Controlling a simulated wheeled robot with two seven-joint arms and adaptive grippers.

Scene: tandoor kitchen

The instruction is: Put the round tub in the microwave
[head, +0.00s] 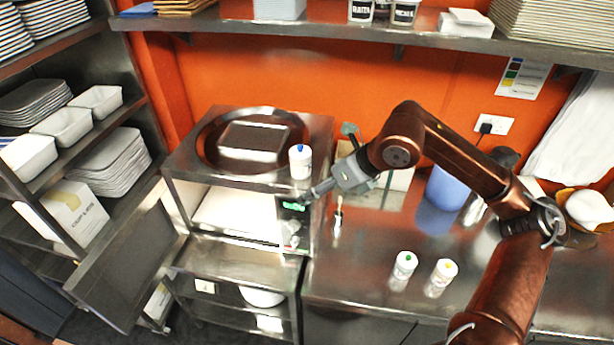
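The microwave (318,165) stands on a steel stand at the left end of the counter. Its door (128,260) hangs open to the left, and the visible part of its inside (235,212) is bright and looks empty. No single thing is clearly the round tub. A blue round container (447,188) stands at the back of the counter, partly behind my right arm. Two labelled round tubs (362,11) are on the upper shelf. My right gripper (314,192) is beside the microwave's control panel, small and seen side-on; its finger opening is unclear. My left gripper is out of view.
A white bottle with a blue cap (300,161) and a tray (254,141) stand on top of the microwave. Two capped bottles (405,265) stand near the counter's front. A white bowl (262,297) is on the shelf below. A rack with white trays (62,127) stands left.

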